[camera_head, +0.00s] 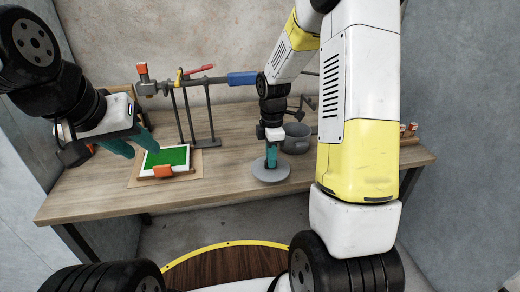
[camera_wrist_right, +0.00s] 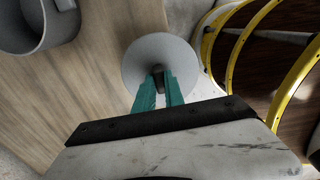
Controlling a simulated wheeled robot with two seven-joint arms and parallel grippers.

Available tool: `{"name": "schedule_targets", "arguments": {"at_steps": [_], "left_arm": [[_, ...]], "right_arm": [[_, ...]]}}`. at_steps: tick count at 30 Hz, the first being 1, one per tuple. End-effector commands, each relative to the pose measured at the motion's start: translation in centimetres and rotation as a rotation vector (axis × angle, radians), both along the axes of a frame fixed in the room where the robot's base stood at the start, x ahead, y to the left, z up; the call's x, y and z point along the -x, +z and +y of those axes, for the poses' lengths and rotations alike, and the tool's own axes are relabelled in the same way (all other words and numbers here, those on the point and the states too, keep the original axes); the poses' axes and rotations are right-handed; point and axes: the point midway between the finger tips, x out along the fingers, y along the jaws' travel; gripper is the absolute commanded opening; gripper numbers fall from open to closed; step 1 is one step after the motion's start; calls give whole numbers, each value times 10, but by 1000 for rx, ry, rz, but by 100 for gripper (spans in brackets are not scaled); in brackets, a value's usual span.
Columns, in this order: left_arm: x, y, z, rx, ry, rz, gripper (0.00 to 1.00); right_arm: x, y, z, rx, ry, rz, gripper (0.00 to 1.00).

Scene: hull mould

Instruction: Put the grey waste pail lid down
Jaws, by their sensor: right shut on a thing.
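The grey waste pail lid (camera_head: 257,174) is a round disc over the front part of the workbench. My right gripper (camera_head: 271,158) points down and is shut on the lid's dark knob. In the right wrist view the lid (camera_wrist_right: 143,52) lies under the teal fingertips (camera_wrist_right: 158,84), level-looking and overlapping the bench edge. I cannot tell whether it touches the bench top. The grey pail (camera_head: 297,140) stands open behind the lid; its rim and handle show in the wrist view (camera_wrist_right: 38,42). My left gripper (camera_head: 134,146) is open and empty at the left.
The wooden workbench (camera_head: 225,180) has bare room left of the lid. A green-topped tray (camera_head: 166,158) with an orange block (camera_head: 163,171) lies at the left. A pipe stand with a blue sleeve (camera_head: 242,78) stands behind. A yellow-rimmed wooden mould (camera_head: 225,265) is in front, below.

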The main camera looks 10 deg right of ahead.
Motion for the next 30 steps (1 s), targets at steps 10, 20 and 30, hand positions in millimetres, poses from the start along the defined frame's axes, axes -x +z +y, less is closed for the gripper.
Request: {"name": "schedule_targets", "arguments": {"at_steps": [10, 20, 30], "left_arm": [[0, 0, 0, 0, 0, 0, 36], [0, 0, 0, 0, 0, 0, 36], [0, 0, 0, 0, 0, 0, 36]], "right_arm": [[-44, -6, -3, 0, 0, 1, 0], [-44, -39, -3, 0, 1, 0, 0], [-43, -43, -3, 0, 0, 0, 16]]}}
